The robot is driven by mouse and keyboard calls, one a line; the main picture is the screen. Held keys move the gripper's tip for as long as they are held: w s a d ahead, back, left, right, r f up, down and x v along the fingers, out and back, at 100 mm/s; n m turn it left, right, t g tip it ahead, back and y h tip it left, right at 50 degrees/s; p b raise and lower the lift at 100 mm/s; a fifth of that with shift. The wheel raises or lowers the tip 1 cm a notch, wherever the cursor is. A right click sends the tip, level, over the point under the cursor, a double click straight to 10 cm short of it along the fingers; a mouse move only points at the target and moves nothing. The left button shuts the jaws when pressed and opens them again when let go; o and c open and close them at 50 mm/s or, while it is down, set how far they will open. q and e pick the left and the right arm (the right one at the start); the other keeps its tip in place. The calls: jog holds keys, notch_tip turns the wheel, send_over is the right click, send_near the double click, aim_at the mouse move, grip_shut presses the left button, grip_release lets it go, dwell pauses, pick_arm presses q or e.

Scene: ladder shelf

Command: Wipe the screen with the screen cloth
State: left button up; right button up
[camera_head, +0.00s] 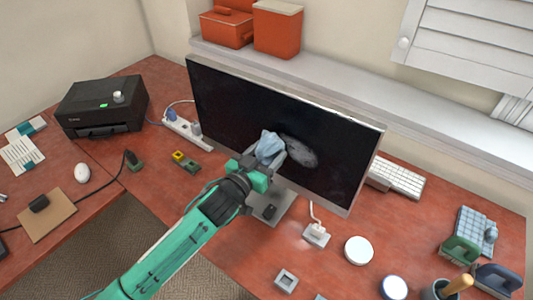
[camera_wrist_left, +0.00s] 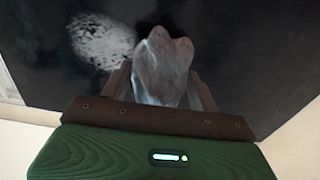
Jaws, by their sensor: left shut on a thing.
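The screen (camera_head: 235,105) is a large black monitor standing on the red desk, tilted in the picture. A pale grey smudge (camera_head: 299,151) shows on its dark face, and it also shows in the left wrist view (camera_wrist_left: 101,41). My left gripper (camera_head: 266,160) is in front of the screen's middle, shut on the bunched light blue screen cloth (camera_head: 269,146). In the left wrist view the cloth (camera_wrist_left: 162,68) sits between the fingers, beside the smudge. I cannot tell whether the cloth touches the screen. My right gripper is not in view.
A black printer (camera_head: 102,106) and a power strip (camera_head: 187,131) are left of the screen. A white keyboard (camera_head: 397,180) lies to its right. A cable adapter (camera_head: 316,235), a white round item (camera_head: 358,250) and several small things occupy the front right. Orange boxes (camera_head: 277,30) stand on the sill behind.

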pick_arm(q)
jog(key=shift+w+d, duration=0.2)
jog(key=shift+w, duration=0.15)
jog(key=shift+w+d, duration=0.4)
jog(key=shift+w, duration=0.1)
dwell(0.3)
